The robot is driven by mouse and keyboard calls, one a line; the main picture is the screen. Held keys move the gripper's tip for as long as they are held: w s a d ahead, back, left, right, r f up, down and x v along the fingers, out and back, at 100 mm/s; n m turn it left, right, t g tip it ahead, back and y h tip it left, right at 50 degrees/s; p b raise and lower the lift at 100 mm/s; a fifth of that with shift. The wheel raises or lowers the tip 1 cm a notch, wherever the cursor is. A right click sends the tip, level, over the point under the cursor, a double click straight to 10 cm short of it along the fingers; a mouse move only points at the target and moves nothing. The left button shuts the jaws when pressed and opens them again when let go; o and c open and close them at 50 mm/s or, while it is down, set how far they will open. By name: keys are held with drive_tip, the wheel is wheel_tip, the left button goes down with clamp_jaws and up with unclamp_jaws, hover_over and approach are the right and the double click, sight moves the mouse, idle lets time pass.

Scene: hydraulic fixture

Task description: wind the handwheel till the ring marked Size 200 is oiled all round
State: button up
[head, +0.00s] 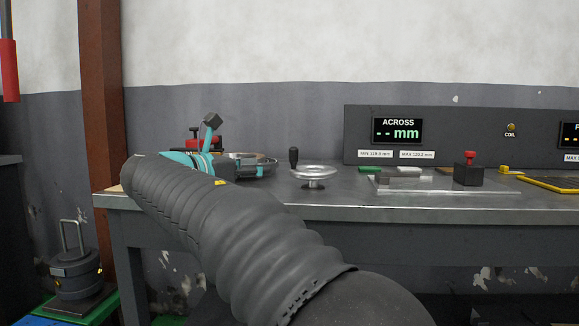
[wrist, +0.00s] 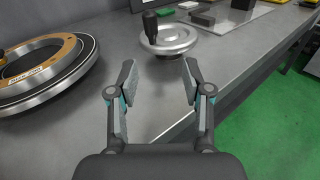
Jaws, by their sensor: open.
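My gripper (wrist: 158,77) is open and empty, apart from the wheel. In the head view the ring (head: 258,158) is partly hidden behind my gripper.
A grey panel with an "ACROSS -- mm" display (head: 397,130) stands at the bench's back. Right of the wheel are a green block (head: 369,169), grey blocks on a plate, and a black box with a red knob (head: 468,170). The bench front edge (head: 400,214) is clear.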

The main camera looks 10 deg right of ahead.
sight(290, 156)
drive_tip(key=shift+w+a+r+h, duration=0.25)
drive_tip(key=shift+w+a+h, duration=0.05)
drive_tip(key=shift+w+a, duration=0.25)
drive_tip(key=shift+w+d, duration=0.2)
drive_tip(key=shift+d, duration=0.1)
drive_tip(key=b+x, duration=0.1)
drive_tip(key=x, duration=1.1)
drive_tip(key=shift+w+d+r+b, duration=0.1)
drive_tip(key=shift+w+d+b, duration=0.15)
drive_tip(key=shift+b, duration=0.1)
clamp_jaws()
